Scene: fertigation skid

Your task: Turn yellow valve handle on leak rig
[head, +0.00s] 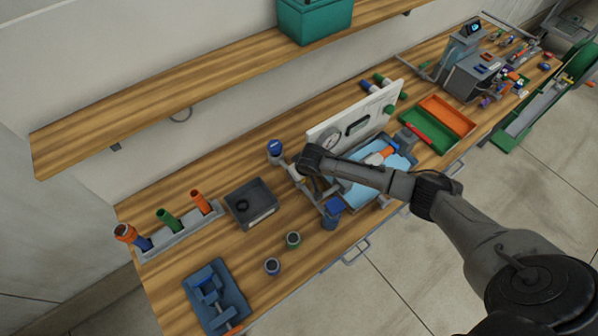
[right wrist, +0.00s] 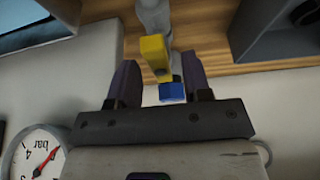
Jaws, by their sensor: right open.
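In the right wrist view, the yellow valve handle (right wrist: 154,52) lies between the two fingers of my right gripper (right wrist: 159,68). The fingers are open, with a gap on each side of the handle. A blue part (right wrist: 172,91) shows just beside the handle, and a grey pipe (right wrist: 156,16) runs behind it. In the head view, the leak rig has a white panel (head: 379,118) with a round gauge (head: 330,141). My right wrist is over the pipework left of the panel and hides the yellow handle there. My left gripper is not in view.
A blue-topped fitting (head: 275,148) stands behind the wrist and a blue cup-like part (head: 333,207) in front. A grey tray (head: 252,204) is to the left. A green bin (head: 428,131) and an orange bin (head: 447,115) are to the right. A wooden shelf (head: 180,84) runs above.

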